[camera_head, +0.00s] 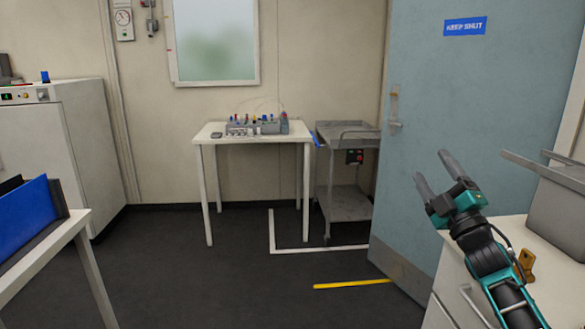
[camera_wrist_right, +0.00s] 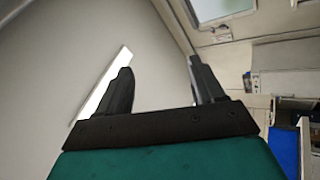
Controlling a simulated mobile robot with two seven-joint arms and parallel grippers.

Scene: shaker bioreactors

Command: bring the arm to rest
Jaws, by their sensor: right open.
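My right gripper (camera_head: 432,172) is raised in front of the blue-grey door, at the right of the head view. Its two fingers are spread apart with nothing between them. In the right wrist view the same gripper (camera_wrist_right: 163,82) shows its two dark fingers apart and empty, with wall and ceiling behind them. My right arm comes up from the lower right, beside a white cabinet. My left gripper is not in either view.
A white cabinet (camera_head: 536,268) with a grey bin (camera_head: 565,210) and a small brown object (camera_head: 526,264) stands close to my right arm. The door (camera_head: 430,100) is behind the gripper. A white table (camera_head: 208,140) and grey trolley (camera_head: 349,203) stand farther back. The middle floor is clear.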

